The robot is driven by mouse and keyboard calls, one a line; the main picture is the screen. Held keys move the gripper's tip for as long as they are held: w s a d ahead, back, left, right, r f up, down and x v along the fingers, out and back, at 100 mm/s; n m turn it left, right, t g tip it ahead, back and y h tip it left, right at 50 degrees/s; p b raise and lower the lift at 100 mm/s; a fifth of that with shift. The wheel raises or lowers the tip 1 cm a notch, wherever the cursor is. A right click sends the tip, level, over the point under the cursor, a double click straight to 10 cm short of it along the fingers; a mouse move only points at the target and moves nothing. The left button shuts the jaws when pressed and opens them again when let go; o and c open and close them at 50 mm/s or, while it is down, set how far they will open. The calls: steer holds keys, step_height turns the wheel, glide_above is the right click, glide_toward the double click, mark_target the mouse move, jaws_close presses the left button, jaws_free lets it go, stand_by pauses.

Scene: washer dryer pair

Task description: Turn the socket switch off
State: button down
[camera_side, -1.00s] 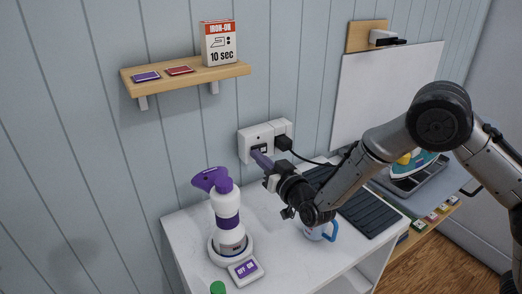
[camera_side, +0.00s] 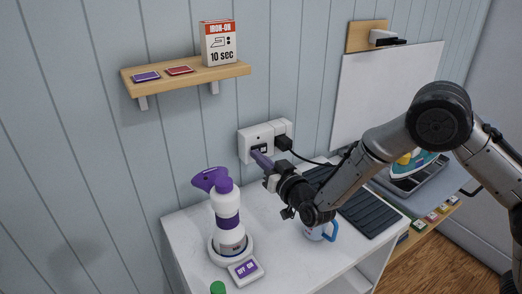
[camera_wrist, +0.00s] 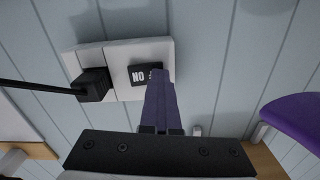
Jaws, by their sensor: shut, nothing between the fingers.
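The white wall socket (camera_side: 260,134) is fixed to the blue panelled wall, and it also shows in the wrist view (camera_wrist: 120,50). Its dark switch (camera_wrist: 138,75) carries light lettering that reads upside down as "ON" in the wrist view. My gripper (camera_side: 256,154) has purple fingers, shut with nothing between them. In the wrist view, the fingertips (camera_wrist: 157,74) lie over one end of the switch and hide that part. They look at or very near the switch face; I cannot tell whether they touch.
A black plug (camera_side: 284,143) with a cable sits in the socket beside the switch. Below are a purple and white spray bottle (camera_side: 229,216), a blue-handled mug (camera_side: 316,233) and a black rack (camera_side: 369,211) on the white counter. A wooden shelf (camera_side: 190,78) hangs above left.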

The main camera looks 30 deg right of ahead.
steer(key=shift+w+d, duration=0.1)
steer(key=shift+d, duration=0.05)
steer(key=shift+s, duration=2.45)
steer(key=shift+s, duration=0.1)
steer(key=s, duration=1.4)
steer(key=w+d+r+m+h, duration=0.1)
steer(key=d+r+m, duration=0.1)
steer(key=d+r, duration=0.6)
steer(key=d+r+m, duration=0.2)
steer(key=d+r, duration=0.3)
steer(key=r, duration=0.6)
steer(key=s+f+n+g, duration=0.2)
steer(key=s+f+g, duration=0.2)
steer(key=s, duration=0.3)
steer(key=s+d+f+n+g, duration=0.1)
steer(key=s+f+g, duration=0.3)
steer(key=s, duration=0.4)
steer(key=s+d+f+n+g+y, duration=0.1)
steer(key=s+f+n+g, duration=0.1)
steer(key=s+f+g, duration=0.2)
steer(key=s, duration=0.3)
steer(key=shift+s+f+n, duration=0.2)
steer(key=shift+s+n, duration=0.1)
steer(key=shift+n, duration=0.1)
